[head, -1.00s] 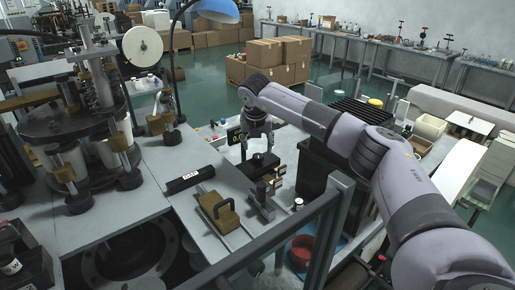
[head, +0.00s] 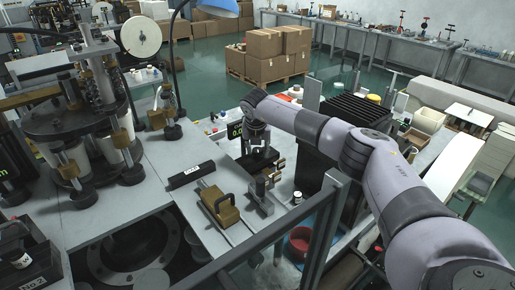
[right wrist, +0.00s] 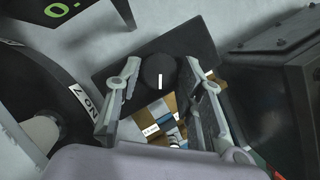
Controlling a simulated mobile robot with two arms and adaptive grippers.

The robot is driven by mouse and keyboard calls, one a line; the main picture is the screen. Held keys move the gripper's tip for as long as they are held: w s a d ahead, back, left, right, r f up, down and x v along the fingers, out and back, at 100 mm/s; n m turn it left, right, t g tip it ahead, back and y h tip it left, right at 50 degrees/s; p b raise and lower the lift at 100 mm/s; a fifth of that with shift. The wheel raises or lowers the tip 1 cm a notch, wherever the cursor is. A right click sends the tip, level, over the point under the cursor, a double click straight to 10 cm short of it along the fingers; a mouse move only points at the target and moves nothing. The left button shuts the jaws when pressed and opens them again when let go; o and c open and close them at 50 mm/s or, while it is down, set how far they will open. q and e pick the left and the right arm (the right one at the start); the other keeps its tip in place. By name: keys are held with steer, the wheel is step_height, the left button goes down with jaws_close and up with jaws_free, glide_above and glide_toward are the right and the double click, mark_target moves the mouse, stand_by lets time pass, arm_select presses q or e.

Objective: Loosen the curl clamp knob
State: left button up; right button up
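The knob (right wrist: 157,72) is a black round cap with a white line mark, over a dark plate (right wrist: 198,45) in the right wrist view. I take it for the curl clamp knob. My right gripper (right wrist: 163,68) is open, with one finger on each side of the knob in the picture. Gaps show between the fingers and the knob, so I see no grip on it. In the head view my right gripper (head: 257,142) points down just above a small dark fixture (head: 262,163) on the bench, and hides the knob there. My left gripper is not in view.
A black display with green digits (head: 236,131) stands close left of the right gripper. A brown block with a handle (head: 220,206) and a dark labelled bar (head: 191,175) lie on the bench. A grey frame post (head: 322,232) rises in front; a dark ribbed box (head: 350,120) stands right.

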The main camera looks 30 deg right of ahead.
steer(key=c, duration=0.7)
steer(key=shift+d+f+n+t+y+b, duration=0.15)
steer(key=shift+n+t+y+b, duration=0.2)
steer(key=shift+n+b, duration=0.8)
steer(key=n+y+b, duration=0.1)
steer(key=n+b, duration=0.1)
steer(key=n, duration=0.1)
steer(key=shift+d+n+y, duration=0.1)
steer(key=shift+n+y, duration=0.15)
steer(key=n+y+b, duration=0.1)
steer(key=n, duration=0.2)
steer(key=shift+d+r, duration=0.1)
steer(key=shift+r, duration=0.1)
steer(key=shift+d+n+y, duration=0.1)
steer(key=shift+n+y, duration=0.4)
steer(key=shift+n, duration=0.75)
steer(key=shift+d+n+y, duration=0.1)
steer(key=shift+n+y, duration=0.4)
steer(key=shift+n, duration=0.75)
